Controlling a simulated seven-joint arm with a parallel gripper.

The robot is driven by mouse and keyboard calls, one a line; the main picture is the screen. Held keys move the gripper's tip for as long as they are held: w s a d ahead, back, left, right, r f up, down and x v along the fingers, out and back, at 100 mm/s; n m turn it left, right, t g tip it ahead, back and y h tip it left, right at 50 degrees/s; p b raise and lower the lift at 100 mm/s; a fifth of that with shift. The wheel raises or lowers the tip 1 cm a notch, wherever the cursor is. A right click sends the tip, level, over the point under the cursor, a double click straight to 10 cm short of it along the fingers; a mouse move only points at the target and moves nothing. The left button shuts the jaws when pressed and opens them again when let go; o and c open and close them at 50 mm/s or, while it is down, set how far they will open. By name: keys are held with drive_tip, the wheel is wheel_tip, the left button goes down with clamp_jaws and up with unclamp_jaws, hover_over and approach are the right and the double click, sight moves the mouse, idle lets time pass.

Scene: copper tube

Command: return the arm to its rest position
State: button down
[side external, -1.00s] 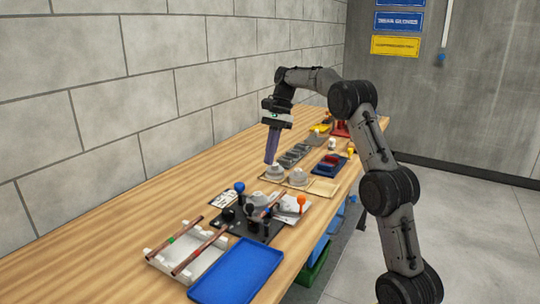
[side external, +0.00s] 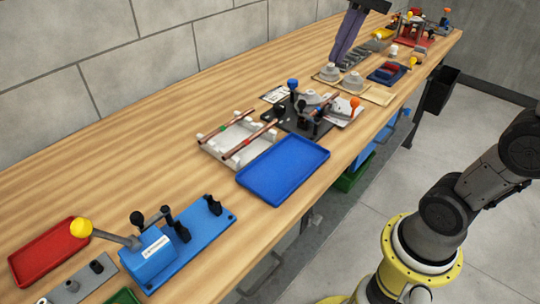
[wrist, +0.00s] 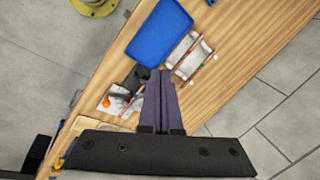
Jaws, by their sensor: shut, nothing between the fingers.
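My gripper (side external: 336,58) is at the top of the side external view, its long purple fingers pointing down and together, with nothing between them. It hangs above the bench near two grey round fixtures (side external: 354,82). The fingers' height above them is hard to judge. The shut fingers also show in the wrist view (wrist: 160,76). Copper tubes (side external: 250,138) lie across a white rack (side external: 213,150) on the bench, one with a green band. The gripper is apart from the rack.
A blue tray (side external: 285,170) lies in front of the rack. A black fixture (side external: 303,120) with blue and orange knobs stands behind it. A blue bender-like tool (side external: 150,258) and a red tray (side external: 48,252) are at the near left. Bare bench lies along the wall.

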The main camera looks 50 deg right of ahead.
drive_tip(key=s+a+f+n+t+h, duration=0.1)
drive_tip(key=s+f+n+t, duration=0.1)
drive_tip(key=s+f+n, duration=0.9)
drive_tip(key=shift+s+a+f+t+h, duration=0.15)
drive_tip(key=shift+f+t+h, duration=0.2)
drive_tip(key=shift+f, duration=0.55)
